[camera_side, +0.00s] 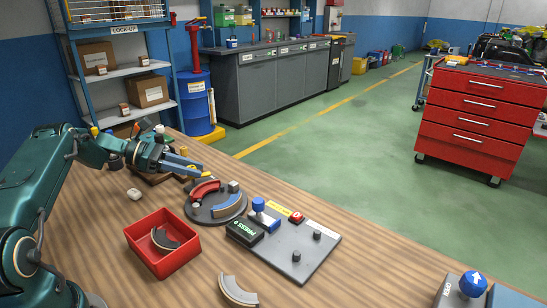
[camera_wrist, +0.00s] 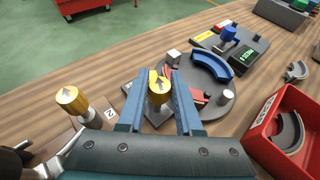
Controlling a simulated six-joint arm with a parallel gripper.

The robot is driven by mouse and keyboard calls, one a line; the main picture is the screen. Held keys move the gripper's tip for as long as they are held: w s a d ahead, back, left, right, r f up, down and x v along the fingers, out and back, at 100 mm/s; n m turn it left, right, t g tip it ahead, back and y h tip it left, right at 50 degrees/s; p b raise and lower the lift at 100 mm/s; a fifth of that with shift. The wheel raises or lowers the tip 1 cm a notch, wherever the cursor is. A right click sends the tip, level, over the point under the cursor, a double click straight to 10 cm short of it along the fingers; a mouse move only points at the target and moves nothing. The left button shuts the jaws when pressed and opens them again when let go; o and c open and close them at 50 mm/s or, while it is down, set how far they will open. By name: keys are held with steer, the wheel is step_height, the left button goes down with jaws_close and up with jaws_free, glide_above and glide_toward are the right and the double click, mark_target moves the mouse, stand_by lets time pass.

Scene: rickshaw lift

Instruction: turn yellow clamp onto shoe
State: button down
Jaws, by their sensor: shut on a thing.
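My gripper (camera_wrist: 163,78) is shut on the yellow clamp (camera_wrist: 158,84), whose round knob with a dark arrow on top sits between the blue fingers. The side view shows my gripper (camera_side: 192,170) at the far left edge of the grey round plate (camera_side: 200,214). The red curved shoe (camera_side: 205,189) lies on this plate beside the clamp; in the wrist view the right finger partly hides it. The blue curved shoe (camera_side: 227,206) lies on the plate's other side. I cannot tell whether the clamp's arm lies over the red shoe.
A second yellow knob (camera_wrist: 70,98) stands left of my gripper in the wrist view. A red bin (camera_side: 138,241) holds a dark curved piece. The press panel (camera_side: 309,262) with a blue knob (camera_side: 259,204) stands right of the plate. Another curved piece (camera_side: 238,290) lies in front.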

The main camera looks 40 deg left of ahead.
steer(key=shift+r, duration=0.1)
steer(key=c, duration=0.6)
jaws_free()
steer(key=shift+v, duration=2.55)
